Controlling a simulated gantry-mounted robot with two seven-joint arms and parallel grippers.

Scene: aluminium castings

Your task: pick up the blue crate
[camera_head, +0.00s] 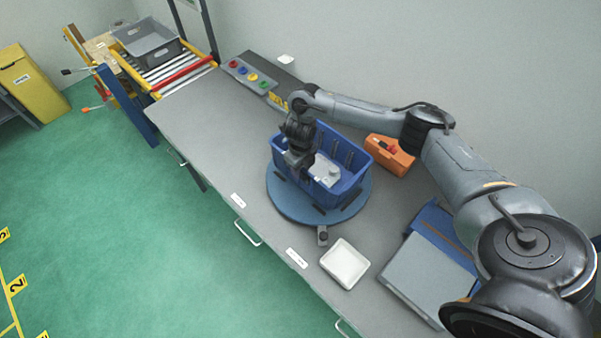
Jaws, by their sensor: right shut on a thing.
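The blue crate (352,157) is on a round blue turntable (283,192) on the grey workbench. I cannot tell whether its base is touching the turntable. A light grey aluminium casting (325,172) lies inside the crate. My right gripper (303,174) reaches in from the right over the crate and points down at its left end. It is shut on the crate's left wall, and its fingertips are partly hidden. My left gripper is not in view.
An orange box (389,155) stands behind the crate to the right. A white tray (344,263) and a grey-lidded blue box (428,277) sit at the front right. A button panel (248,77) and roller conveyor (172,70) with a grey crate (148,41) are at back left. The bench's left part is clear.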

